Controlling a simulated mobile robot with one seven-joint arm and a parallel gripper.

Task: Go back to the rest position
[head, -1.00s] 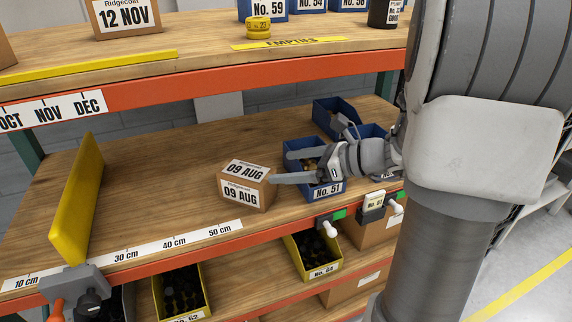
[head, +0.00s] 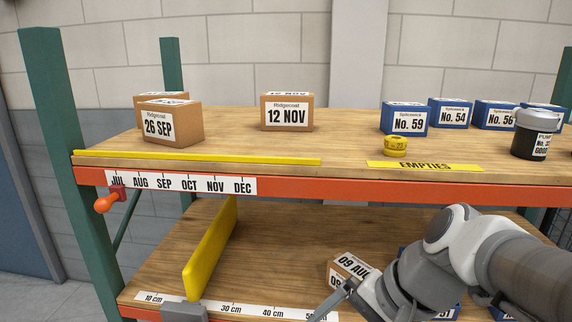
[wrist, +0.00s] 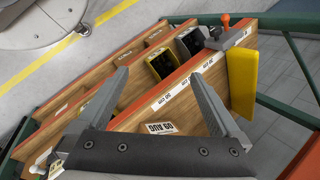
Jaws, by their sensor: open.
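My gripper (wrist: 160,76) is open, with its two fingers spread wide and nothing held between them in the wrist view. That box sits on the lower shelf and is partly hidden by my arm. Its label also shows in the wrist view (wrist: 160,128), near the gripper's base. I cannot tell how far the fingers are from the box.
A yellow divider (head: 210,248) stands on the lower shelf (head: 275,235). The upper shelf holds the 26 SEP box (head: 172,124), the 12 NOV box (head: 287,112), blue bins (head: 404,119), a yellow tape (head: 396,146) and a dark jar (head: 535,135). An orange-handled clamp (head: 108,202) sits at the left.

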